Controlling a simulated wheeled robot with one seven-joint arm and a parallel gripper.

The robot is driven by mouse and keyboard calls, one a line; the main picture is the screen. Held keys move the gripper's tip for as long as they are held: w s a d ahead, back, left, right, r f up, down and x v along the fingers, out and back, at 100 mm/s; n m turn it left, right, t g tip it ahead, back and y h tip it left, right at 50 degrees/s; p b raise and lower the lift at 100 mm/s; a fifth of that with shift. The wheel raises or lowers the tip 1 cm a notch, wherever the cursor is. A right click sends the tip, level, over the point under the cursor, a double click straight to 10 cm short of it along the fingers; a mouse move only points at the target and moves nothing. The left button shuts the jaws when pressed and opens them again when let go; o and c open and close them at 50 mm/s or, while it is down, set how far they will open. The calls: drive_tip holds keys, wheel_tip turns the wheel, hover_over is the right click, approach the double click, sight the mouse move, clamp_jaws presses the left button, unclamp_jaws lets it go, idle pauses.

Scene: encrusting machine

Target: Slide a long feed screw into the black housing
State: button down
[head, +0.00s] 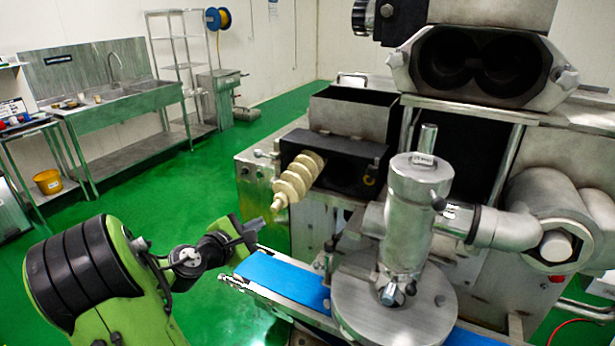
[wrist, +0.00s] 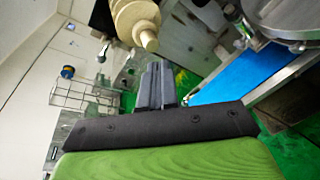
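A cream feed screw (head: 298,178) with thick spiral flights sticks out at a downward tilt from the left side of the black housing (head: 345,147) on the machine's front. Its inner end is hidden, so I cannot tell how deep it sits. A small brass-coloured part (head: 368,180) shows in the dark opening to its right. In the wrist view the screw (wrist: 136,20) is at the top, its narrow tip pointing toward my fingers. My gripper (head: 252,228) is below and left of the tip, apart from it. Its fingers (wrist: 156,85) look together, with nothing between them.
A blue conveyor belt (head: 285,280) runs below the screw, near my gripper. A steel cylinder (head: 410,215) on a round plate stands to the right. A twin-bore block (head: 470,62) is higher up. Green floor (head: 215,185) is free to the left; a sink bench (head: 125,98) stands further back.

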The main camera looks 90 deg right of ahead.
drive_tip(key=shift+s+d+r+p, duration=0.1)
drive_tip(key=shift+s+d+p, duration=0.3)
drive_tip(key=shift+d, duration=0.45)
drive_tip(key=shift+s+d+f+p, duration=0.1)
drive_tip(key=shift+s+d+p, duration=0.3)
drive_tip(key=shift+d, duration=0.4)
drive_tip(key=shift+s+d+r+p, duration=0.1)
drive_tip(key=shift+s+d+p, duration=0.25)
drive_tip(key=shift+d, duration=0.5)
drive_tip(key=shift+w+a+f, duration=0.2)
drive_tip(key=shift+w+a, duration=0.15)
drive_tip(key=shift+a, duration=0.2)
drive_tip(key=b, duration=0.1)
approach(274, 210)
drive_tip(key=shift+w+a+f, duration=0.25)
drive_tip(key=shift+a+f, duration=0.2)
drive_tip(key=shift+a, duration=0.1)
drive_tip(key=shift+w+a+f, duration=0.25)
drive_tip(key=shift+a+f, duration=0.2)
drive_tip(key=shift+a, duration=0.1)
